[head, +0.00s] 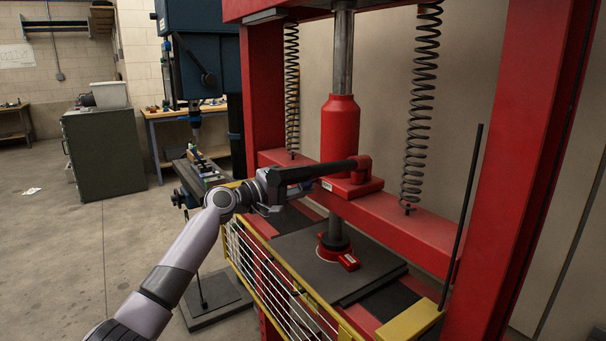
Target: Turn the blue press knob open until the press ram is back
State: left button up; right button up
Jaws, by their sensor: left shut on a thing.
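My left gripper (290,187) is shut at the left end of a black lever (325,170), which runs to a red socket on the press's cross beam. The exact contact between the jaws and the lever is hard to make out. I see no blue knob; it may be hidden behind my gripper. The press ram (336,233) is a dark shaft under the red cylinder (340,130). It reaches down to a small red foot on the dark press plate (295,255). My right gripper is not in view.
The red press frame (530,150) rises at right, with coil springs (415,110) beside the cylinder. A yellow mesh guard (270,283) edges the press front. A dark green cabinet (103,155) and a drill press (195,50) stand behind.

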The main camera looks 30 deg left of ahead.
aim_at(299, 187)
pick_arm(q)
jog(key=shift+d+f+n+p, duration=0.1)
jog(key=shift+f+n+p, duration=0.2)
jog(key=shift+f+n, duration=0.2)
jog(key=o, duration=1)
jog(key=shift+r, duration=0.1)
jog(key=shift+o, duration=0.2)
jog(key=shift+r, duration=0.2)
jog(key=b+v, duration=0.1)
jog(key=v, duration=0.5)
jog(key=shift+s, duration=0.1)
jog(key=shift+s+a+b, duration=0.3)
jog(key=shift+s, duration=0.15)
